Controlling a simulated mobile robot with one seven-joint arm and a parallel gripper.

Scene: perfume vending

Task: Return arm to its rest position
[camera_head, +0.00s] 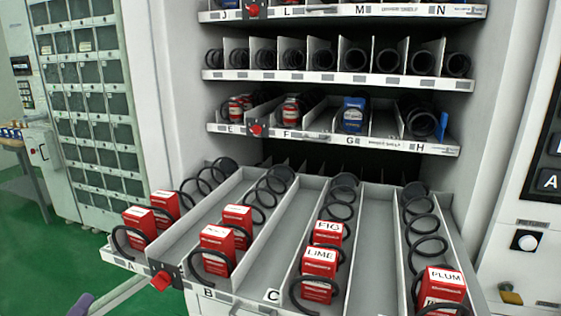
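My gripper and arm cannot be made out in the head view. The vending machine's lowest tray (178,246) is pulled out toward me and slopes across the lower middle. Its front edge carries the letters A, B and C, and a red knob (161,280) sits on it near A. Black spiral coils run along its lanes. Red boxes stand upright in the coils: one marked PLUM (441,287) at the right, one marked LIME (318,270), one marked FIG (328,232) behind it, and several more at the left.
Shelves above the tray hold coils, with a blue item (354,115) and red items on the E to H shelf (338,137). A grey locker cabinet (85,90) stands at the left. A purple-grey object (80,304) shows at the bottom left. Green floor (30,270) lies open there.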

